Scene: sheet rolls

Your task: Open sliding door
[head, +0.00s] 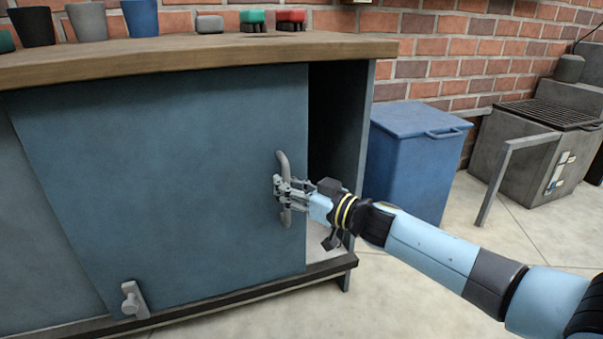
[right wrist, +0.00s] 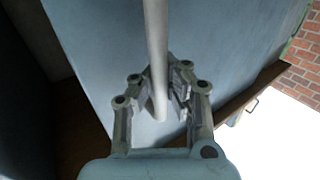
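The blue-grey sliding door (head: 170,170) fills the cabinet front in the head view, with a dark open gap (head: 328,150) between its right edge and the cabinet's right side panel. A curved grey bar handle (head: 284,162) stands upright near the door's right edge. My right gripper (head: 280,187) is at the handle's lower half. In the right wrist view, the handle (right wrist: 156,50) runs between the fingers of the gripper (right wrist: 160,100), which are on both sides of it and look closed on it. My left gripper is not in view.
The cabinet's wooden top (head: 200,58) holds several cups and small red, green and grey items. A small knob fitting (head: 131,299) is low on the door. A blue bin (head: 415,150) and a grill (head: 540,140) stand to the right. Floor in front is clear.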

